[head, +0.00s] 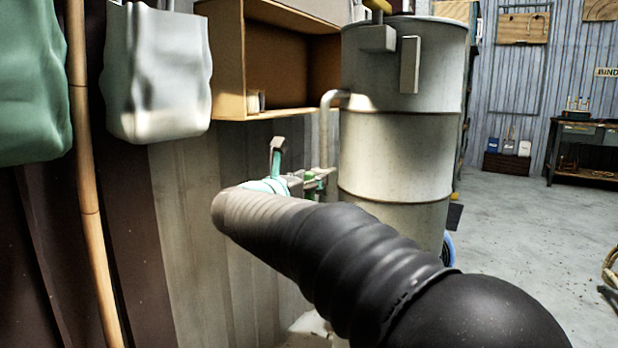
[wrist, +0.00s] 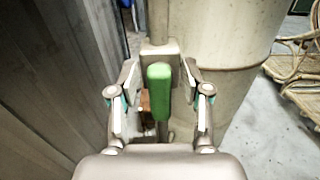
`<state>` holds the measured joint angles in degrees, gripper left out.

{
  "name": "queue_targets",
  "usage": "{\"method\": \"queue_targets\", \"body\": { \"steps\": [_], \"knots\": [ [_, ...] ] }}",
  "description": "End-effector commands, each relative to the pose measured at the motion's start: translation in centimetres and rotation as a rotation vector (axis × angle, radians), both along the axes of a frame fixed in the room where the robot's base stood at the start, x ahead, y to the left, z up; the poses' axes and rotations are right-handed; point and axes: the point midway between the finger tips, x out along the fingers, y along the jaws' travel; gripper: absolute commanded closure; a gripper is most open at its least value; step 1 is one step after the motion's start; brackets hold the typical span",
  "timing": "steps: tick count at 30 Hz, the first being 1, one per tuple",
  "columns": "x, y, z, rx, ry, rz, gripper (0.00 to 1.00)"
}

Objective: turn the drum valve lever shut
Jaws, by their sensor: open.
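The steel drum (head: 400,150) stands upright past the end of my arm, and its lower wall (wrist: 215,60) fills the upper right of the wrist view. The valve lever has a green grip (wrist: 159,92) that points toward the wrist camera. My gripper (wrist: 160,80) is open, with one finger on each side of the green grip. A gap shows on both sides, so the fingers do not appear to touch it. In the head view my gripper (head: 282,170) is beside the drum's pipework, mostly hidden behind my arm. The lever's joint with the valve is hard to see.
A corrugated wall (wrist: 50,90) runs close along the left. A wooden shelf box (head: 228,60), a grey bag (head: 155,75) and a bamboo pole (head: 84,150) are on that side. Coiled rattan (wrist: 300,75) lies at right. Open floor (head: 520,240) extends right of the drum.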

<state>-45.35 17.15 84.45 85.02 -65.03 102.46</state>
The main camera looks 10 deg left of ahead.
Motion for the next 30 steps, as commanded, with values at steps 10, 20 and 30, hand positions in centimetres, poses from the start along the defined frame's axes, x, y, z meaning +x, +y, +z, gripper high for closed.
{"method": "queue_targets", "body": {
  "steps": [10,20,30],
  "knots": [
    [0.12,-0.04,-0.03,0.000,0.000,0.000,0.70],
    [0.13,-0.09,-0.03,-0.004,0.001,-0.001,1.00],
    [0.21,0.08,0.03,-0.113,0.040,-0.002,1.00]
  ]
}}
